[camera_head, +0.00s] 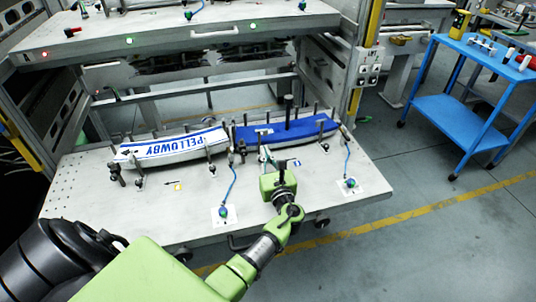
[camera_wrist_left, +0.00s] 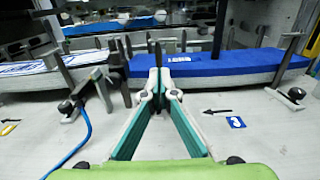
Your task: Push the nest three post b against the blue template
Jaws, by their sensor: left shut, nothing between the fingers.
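The blue template (camera_head: 305,128) is a long, slightly curved block lying on the shelf's right half, and its front edge also shows in the left wrist view (camera_wrist_left: 225,66). Short metal posts stand along its edges. One post (camera_head: 242,152) is near its left end, and another (camera_head: 345,132) is near its right end. I cannot tell which is nest three post b. My left gripper (camera_head: 266,152) is shut and empty, with its fingertips close to the template's front edge. In the left wrist view its fingertips (camera_wrist_left: 160,82) hide part of that edge; contact cannot be told. My right gripper is not in view.
A white template (camera_head: 170,147) lettered PELLOWBY lies left of the blue one. Blue cables run to green-and-blue plugs (camera_head: 222,212) and (camera_head: 350,183) on the pale shelf (camera_head: 150,215). A blue cart (camera_head: 450,115) stands at the right. An upper shelf (camera_head: 90,38) overhangs the back.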

